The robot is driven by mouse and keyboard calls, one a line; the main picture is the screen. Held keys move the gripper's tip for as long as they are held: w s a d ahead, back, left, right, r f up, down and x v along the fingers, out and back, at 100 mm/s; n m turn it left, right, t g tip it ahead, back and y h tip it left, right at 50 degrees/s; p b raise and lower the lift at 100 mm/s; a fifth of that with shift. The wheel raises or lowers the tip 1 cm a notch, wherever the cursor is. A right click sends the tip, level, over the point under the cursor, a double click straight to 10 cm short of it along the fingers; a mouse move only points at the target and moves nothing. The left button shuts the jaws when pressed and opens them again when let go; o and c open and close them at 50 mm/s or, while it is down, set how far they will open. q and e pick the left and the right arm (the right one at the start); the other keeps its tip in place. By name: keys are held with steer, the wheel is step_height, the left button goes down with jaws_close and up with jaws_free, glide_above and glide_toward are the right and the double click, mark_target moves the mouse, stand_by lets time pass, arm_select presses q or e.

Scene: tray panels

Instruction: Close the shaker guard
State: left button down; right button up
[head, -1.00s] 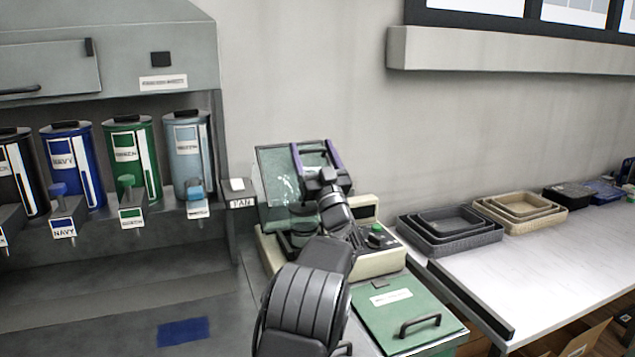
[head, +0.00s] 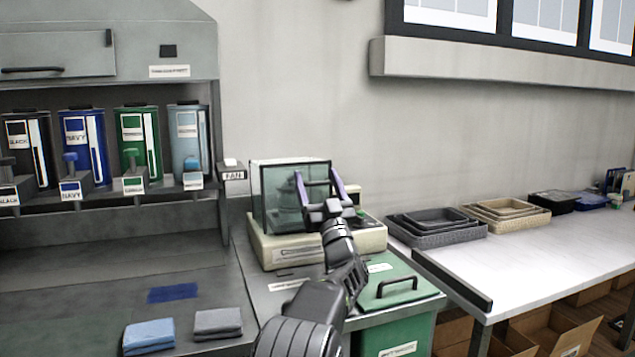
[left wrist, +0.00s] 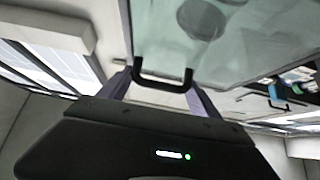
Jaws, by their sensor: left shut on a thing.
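The shaker (head: 285,252) is a beige machine on the grey bench. Its clear, dark-edged guard (head: 277,192) stands box-like over it, its front pane near upright. I cannot tell whether its lower edge touches the base. My left gripper (head: 321,180), with purple fingers, is at the right part of the guard's front. In the left wrist view the guard's black bar handle (left wrist: 163,79) lies between the fingers, with the clear pane (left wrist: 215,45) beyond. The gripper is shut on this handle. My arm hides part of the shaker's front. My right gripper is in neither view.
A green lidded bin (head: 400,290) stands right of my arm. Grey trays (head: 437,238) and beige trays (head: 515,222) sit on the white table. Folded cloths (head: 150,336) lie at the front left. Colour dispensers (head: 87,145) line the left. The white table's front is clear.

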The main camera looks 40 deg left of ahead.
arm_select(q)
steer(key=shift+w+d+f, duration=0.15)
steer(key=shift+f, duration=0.25)
steer(key=shift+c, duration=2)
jaws_free()
